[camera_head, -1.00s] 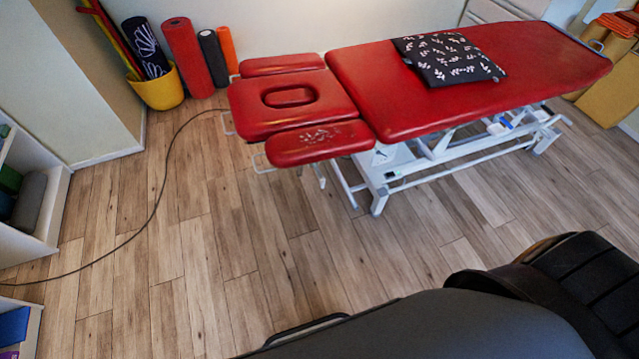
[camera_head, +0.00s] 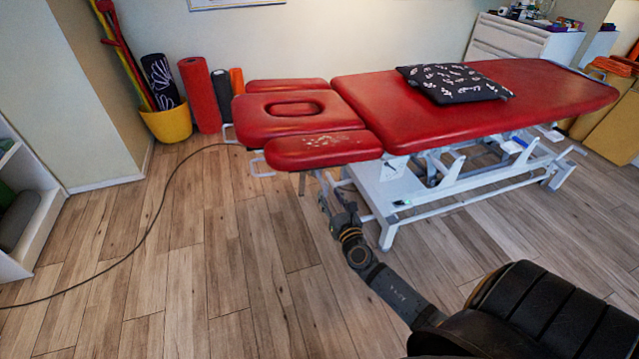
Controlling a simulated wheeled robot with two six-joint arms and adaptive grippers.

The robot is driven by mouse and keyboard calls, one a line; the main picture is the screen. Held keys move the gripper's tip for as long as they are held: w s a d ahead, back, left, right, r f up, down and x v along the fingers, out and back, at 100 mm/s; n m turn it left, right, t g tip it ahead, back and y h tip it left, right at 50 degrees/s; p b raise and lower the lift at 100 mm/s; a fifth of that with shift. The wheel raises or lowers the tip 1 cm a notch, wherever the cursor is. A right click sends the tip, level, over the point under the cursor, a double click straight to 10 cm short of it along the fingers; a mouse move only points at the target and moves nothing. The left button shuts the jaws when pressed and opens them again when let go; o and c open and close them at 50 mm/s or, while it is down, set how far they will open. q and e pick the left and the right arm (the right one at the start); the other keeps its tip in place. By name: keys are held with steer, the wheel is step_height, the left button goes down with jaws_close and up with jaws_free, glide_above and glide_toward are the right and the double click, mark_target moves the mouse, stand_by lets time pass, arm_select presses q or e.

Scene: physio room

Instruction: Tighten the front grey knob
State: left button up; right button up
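The red treatment table has a headrest with a face hole and two red armrests. The front armrest (camera_head: 323,151) has a worn patch on top. I cannot make out the front grey knob; the area under the front armrest is small and partly covered by my arm. My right gripper (camera_head: 325,199) is just below the front armrest, beside the table's white frame (camera_head: 388,190). Its fingers are too small and dark to tell whether they are open or shut, or whether they touch anything. My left gripper is out of view.
A dark patterned pillow (camera_head: 455,83) lies on the main red pad (camera_head: 540,90). A black cable (camera_head: 160,205) crosses the wooden floor on the left. A yellow bucket (camera_head: 167,124) and rolled mats stand at the wall.

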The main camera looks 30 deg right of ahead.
mark_target(322, 180)
steer(key=x, duration=0.8)
steer(key=shift+f+b, duration=0.1)
steer(key=shift+b, duration=0.25)
jaws_close()
